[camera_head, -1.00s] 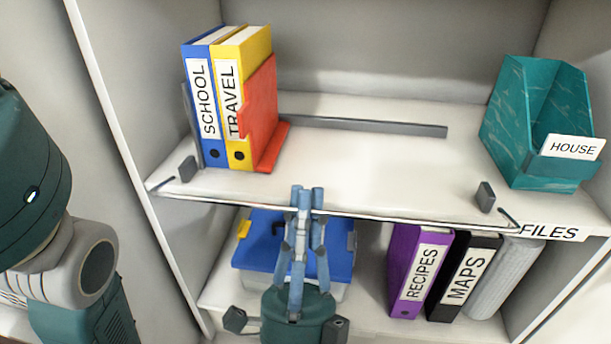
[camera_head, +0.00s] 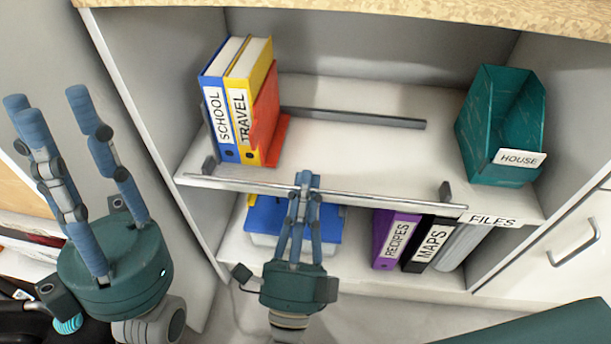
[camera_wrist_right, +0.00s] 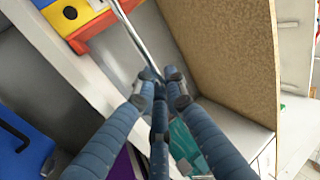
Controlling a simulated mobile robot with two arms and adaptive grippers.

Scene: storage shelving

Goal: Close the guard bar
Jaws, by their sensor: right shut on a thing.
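The guard bar (camera_head: 390,199) is a thin metal rod along the front edge of the upper shelf (camera_head: 350,160). It runs between a small dark bracket on the left (camera_head: 208,165) and one on the right (camera_head: 445,191). My right gripper (camera_head: 304,180) is shut on the bar left of its middle and hides a short piece of it. In the right wrist view the bar (camera_wrist_right: 137,42) runs down to the closed fingertips (camera_wrist_right: 160,76). My left gripper (camera_head: 47,97) is open and empty, fingers up, left of the shelving.
Blue (camera_head: 219,110) and yellow (camera_head: 248,112) binders stand against a red bookend (camera_head: 268,125) on the upper shelf. A teal file holder (camera_head: 500,125) stands at right. Below are a blue-lidded box (camera_head: 265,222) and purple (camera_head: 390,240) and black (camera_head: 430,245) binders.

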